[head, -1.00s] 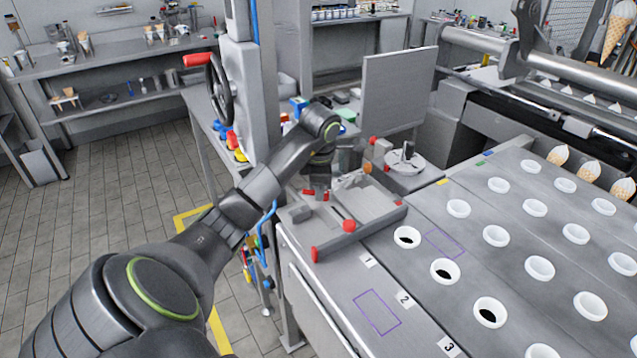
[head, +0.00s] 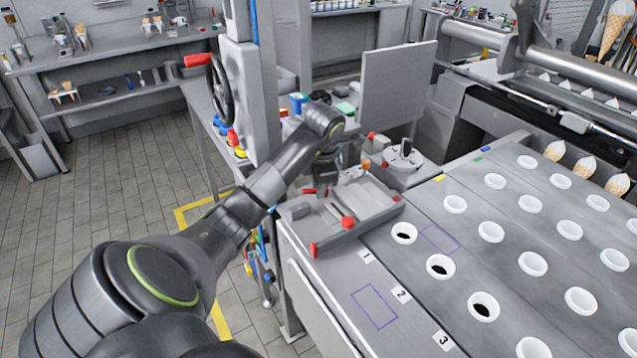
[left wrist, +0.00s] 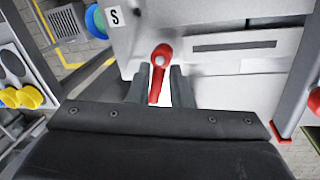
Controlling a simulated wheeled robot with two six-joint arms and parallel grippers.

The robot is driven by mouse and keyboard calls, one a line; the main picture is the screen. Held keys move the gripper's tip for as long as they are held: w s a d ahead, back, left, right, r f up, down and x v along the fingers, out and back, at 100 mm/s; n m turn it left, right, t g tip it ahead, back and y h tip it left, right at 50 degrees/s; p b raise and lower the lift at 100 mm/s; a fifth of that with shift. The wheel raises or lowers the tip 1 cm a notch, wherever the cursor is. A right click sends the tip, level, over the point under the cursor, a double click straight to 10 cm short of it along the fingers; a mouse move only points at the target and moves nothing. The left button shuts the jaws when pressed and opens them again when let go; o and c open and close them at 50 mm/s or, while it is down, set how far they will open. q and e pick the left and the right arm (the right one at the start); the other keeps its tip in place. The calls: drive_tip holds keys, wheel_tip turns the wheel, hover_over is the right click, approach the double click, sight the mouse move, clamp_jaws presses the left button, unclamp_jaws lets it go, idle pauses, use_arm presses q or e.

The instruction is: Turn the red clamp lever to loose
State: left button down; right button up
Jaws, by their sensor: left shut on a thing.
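The red clamp lever (left wrist: 158,75) shows in the left wrist view, with a round pivot end at the top and its handle pointing down, slightly left, towards me. My left gripper (left wrist: 162,88) has one finger on each side of the handle and is shut on it. In the head view my left gripper (head: 322,186) reaches down at the back left part of the grey clamp fixture (head: 330,228). Small red parts show beside the gripper there, but the wrist and fingers partly hide the lever. My right gripper is in neither view.
The fixture also carries a red knob (head: 348,222) and a red end piece (head: 314,250). A grey upright panel (head: 399,85) and a round plate (head: 404,160) stand behind it. A handwheel (head: 219,92) is at the left. White cups sit in the table at the right.

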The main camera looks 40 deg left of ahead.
use_arm(q)
drive_tip(key=shift+d+n+p, duration=0.15)
drive_tip(key=shift+n+p, duration=0.45)
drive_tip(key=shift+n, duration=0.2)
idle(4.2)
drive_tip(key=c, duration=1.5)
unclamp_jaws()
drive_tip(key=shift+w+d, duration=0.1)
drive_tip(key=shift+o, duration=0.2)
drive_tip(key=shift+r+p, duration=0.35)
drive_tip(key=shift+p, duration=0.1)
wheel_tip(320, 180, up, 11)
drive_tip(key=s+d+p, duration=0.1)
drive_tip(key=d+p, duration=0.1)
drive_tip(key=p, duration=1.1)
